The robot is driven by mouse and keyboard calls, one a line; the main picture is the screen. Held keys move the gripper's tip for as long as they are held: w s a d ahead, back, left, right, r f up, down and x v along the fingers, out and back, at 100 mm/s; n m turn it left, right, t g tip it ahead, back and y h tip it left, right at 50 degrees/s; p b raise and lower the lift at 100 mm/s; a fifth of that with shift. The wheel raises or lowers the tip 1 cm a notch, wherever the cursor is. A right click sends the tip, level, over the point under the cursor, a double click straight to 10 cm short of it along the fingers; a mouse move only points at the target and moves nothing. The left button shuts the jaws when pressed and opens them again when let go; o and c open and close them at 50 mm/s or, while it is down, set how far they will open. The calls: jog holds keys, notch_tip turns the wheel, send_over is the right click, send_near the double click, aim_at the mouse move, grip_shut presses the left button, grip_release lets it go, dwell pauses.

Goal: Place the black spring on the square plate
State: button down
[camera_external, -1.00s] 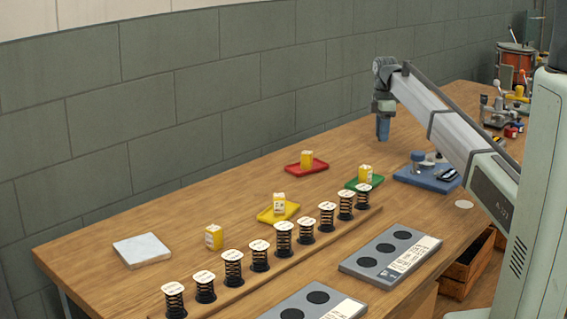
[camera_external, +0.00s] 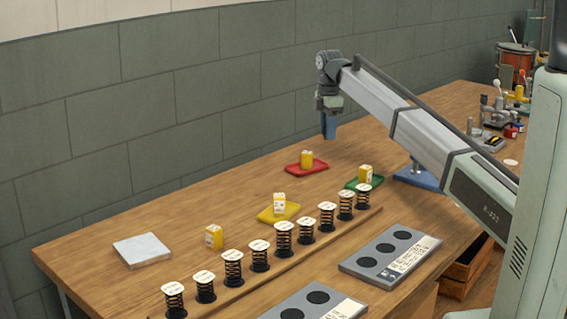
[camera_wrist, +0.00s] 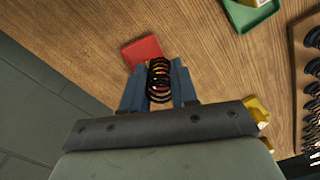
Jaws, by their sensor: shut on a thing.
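My gripper (camera_external: 329,125) is in the air above the back of the bench, just above and behind the red tray. It is shut on a black spring (camera_wrist: 159,79), which shows between the blue fingers in the wrist view; in the external view the fingers hide it. A pale square plate (camera_external: 142,250) lies flat and empty at the bench's left end, well to the left of my gripper.
A row of several springs with white tops (camera_external: 259,256) stands on a wooden strip. Yellow blocks sit on a red tray (camera_external: 293,170), a green tray (camera_external: 350,186) and a yellow tray (camera_external: 264,219); a loose yellow block (camera_external: 214,237) stands nearer the plate. Grey panels (camera_external: 357,268) lie in front.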

jog(key=s+a+n, duration=0.1)
jog(key=s+a, duration=0.3)
jog(key=a, duration=0.4)
jog(key=s+a+n, duration=0.1)
jog(key=s+a, duration=0.4)
jog(key=a, duration=0.3)
jog(key=n, duration=0.7)
send_near(146, 244)
jog(key=shift+f, duration=3.15)
jog(key=shift+f, duration=0.15)
jog(key=c, duration=0.9)
grip_release()
jog(key=shift+o, duration=0.2)
notch_tip(146, 244, up, 12)
